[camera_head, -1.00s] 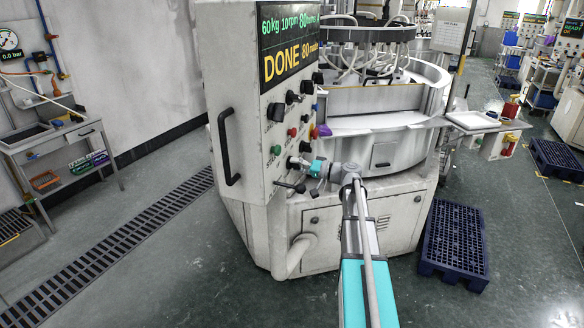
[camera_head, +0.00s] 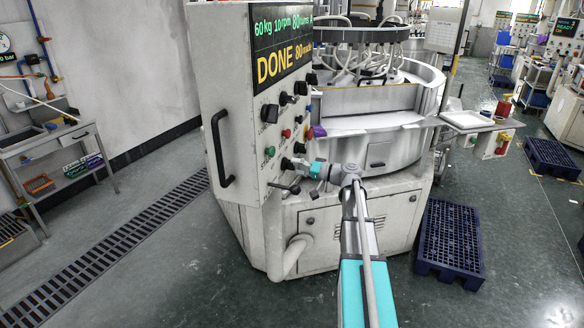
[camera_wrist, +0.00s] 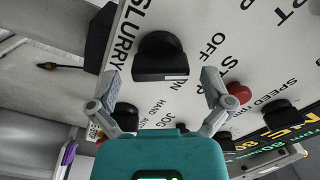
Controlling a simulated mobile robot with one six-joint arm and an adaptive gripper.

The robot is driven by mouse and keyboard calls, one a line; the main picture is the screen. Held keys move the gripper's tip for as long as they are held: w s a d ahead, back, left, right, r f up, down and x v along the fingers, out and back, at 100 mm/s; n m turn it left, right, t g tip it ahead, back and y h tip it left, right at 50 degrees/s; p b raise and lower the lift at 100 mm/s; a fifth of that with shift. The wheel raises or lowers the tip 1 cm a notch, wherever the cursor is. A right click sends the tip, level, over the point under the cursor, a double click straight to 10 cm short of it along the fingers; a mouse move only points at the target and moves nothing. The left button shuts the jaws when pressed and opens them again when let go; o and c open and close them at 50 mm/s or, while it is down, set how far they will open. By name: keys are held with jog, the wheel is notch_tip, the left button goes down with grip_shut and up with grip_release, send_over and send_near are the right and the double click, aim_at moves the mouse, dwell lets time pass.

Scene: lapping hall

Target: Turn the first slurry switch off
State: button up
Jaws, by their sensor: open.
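The slurry switch (camera_wrist: 160,56) is a black rotary knob on the white control panel (camera_wrist: 215,20), beside the printed word SLURRY. Its white mark is on the side by the partly covered ON label; OFF is printed to the right. My gripper (camera_wrist: 160,82) is open, its two grey fingers apart on either side of the knob's near edge. I cannot tell whether they touch it. In the head view my gripper (camera_head: 298,165) is at the lower part of the panel, largely hiding the slurry knob.
A second black knob (camera_wrist: 126,117) for JOG/HAND/AUTO is close to the left finger. A red button (camera_wrist: 239,92) is near the right finger. The panel's display (camera_head: 283,45) reads DONE.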

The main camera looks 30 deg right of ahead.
jog(key=v, duration=1)
jog(key=shift+s+d, duration=0.2)
jog(key=shift+s, duration=0.15)
